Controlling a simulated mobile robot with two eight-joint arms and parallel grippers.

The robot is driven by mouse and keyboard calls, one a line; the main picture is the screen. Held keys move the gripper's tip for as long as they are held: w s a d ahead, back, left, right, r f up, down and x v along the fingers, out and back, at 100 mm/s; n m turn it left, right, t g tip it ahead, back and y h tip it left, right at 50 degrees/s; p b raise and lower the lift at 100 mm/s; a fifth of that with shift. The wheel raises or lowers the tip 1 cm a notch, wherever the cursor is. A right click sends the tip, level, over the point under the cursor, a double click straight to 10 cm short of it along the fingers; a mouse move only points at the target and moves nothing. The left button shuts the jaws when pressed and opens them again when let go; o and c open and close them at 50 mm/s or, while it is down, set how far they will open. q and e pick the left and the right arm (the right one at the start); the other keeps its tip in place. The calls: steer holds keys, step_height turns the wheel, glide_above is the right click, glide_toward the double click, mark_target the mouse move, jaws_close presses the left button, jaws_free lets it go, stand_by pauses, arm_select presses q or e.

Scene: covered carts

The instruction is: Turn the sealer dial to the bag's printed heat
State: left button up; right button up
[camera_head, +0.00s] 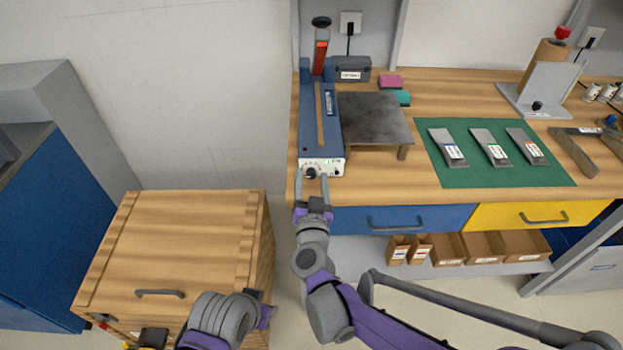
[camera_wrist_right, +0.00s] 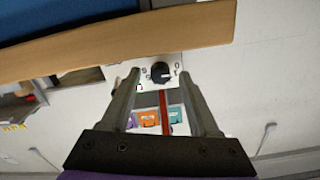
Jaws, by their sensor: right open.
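The blue heat sealer (camera_head: 308,115) stands at the left end of the wooden bench, with a white front panel and a black dial (camera_head: 311,173). My right gripper (camera_head: 311,182) is open at this panel, with its fingers on either side of the dial. In the right wrist view the dial (camera_wrist_right: 160,72) shows between the fingertips (camera_wrist_right: 160,80), with a pale mark on it; I cannot tell whether they touch it. Three grey bags (camera_head: 454,149) with blue, green and red labels lie on a green mat (camera_head: 470,180). Their print is too small to read. My left gripper's fingers do not show.
A dark metal platform (camera_head: 375,115) stands right of the sealer. Blue (camera_head: 400,218) and yellow (camera_head: 535,216) drawers are below the bench top. A wooden cabinet (camera_head: 190,230) stands at the left front.

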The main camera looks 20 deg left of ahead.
steer(key=shift+w, duration=0.15)
jaws_close()
stand_by(0.5)
steer(key=m, duration=0.4)
steer(key=m+b, duration=0.1)
steer(key=m, duration=0.3)
steer(key=shift+f, duration=0.1)
steer(key=m, duration=0.5)
steer(key=shift+d, duration=0.1)
steer(key=m, duration=0.4)
steer(key=shift+f+m, duration=0.1)
steer(key=shift+m, duration=0.2)
